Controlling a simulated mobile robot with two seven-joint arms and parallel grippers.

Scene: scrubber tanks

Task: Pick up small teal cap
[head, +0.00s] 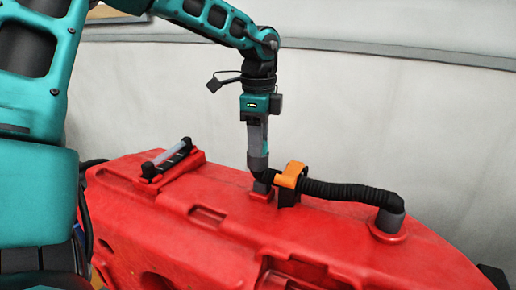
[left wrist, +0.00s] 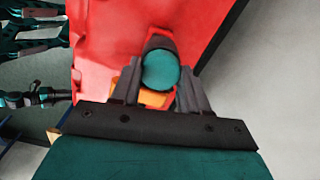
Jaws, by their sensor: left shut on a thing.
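The small teal cap (left wrist: 160,70) shows as a round teal face with a dark rim, between my two left fingers in the left wrist view. My left gripper (left wrist: 160,88) is shut on it. In the head view my left gripper (head: 258,158) points straight down over the red tank, just left of the orange clip. A sliver of teal (head: 265,140) shows beside its grey fingers there. Whether the cap still touches the black fitting (head: 263,182) below is hard to tell. My right gripper is not in view.
The red tank (head: 215,235) fills the lower part of the head view. A black ribbed hose (head: 345,191) runs from the orange clip (head: 291,174) to a grey port (head: 389,222) on the right. A black-and-grey handle (head: 168,158) sits at the left. A pale wall stands behind.

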